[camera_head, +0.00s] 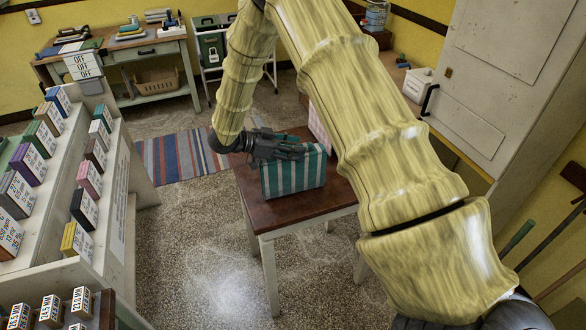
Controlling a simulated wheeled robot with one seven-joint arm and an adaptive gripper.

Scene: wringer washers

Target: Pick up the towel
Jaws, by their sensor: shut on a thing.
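A green-and-white striped towel (294,178) stands folded on the dark brown top of a small table (318,203), its striped front face toward me. My gripper (284,150) reaches in from the left at the towel's top edge and is shut on it. The fingers are small and dark here, so the exact grip is hard to make out. I cannot tell whether the towel's bottom still touches the table top. A pink-and-white striped thing (318,125) shows behind the towel, partly hidden by my arm.
Shelves of small labelled boxes (88,178) stand at the left. A workbench (150,60) is at the back left, with a green wheeled cart (210,45) beside it. A grey cabinet (500,80) stands at the right. A striped rug (180,155) lies on open floor.

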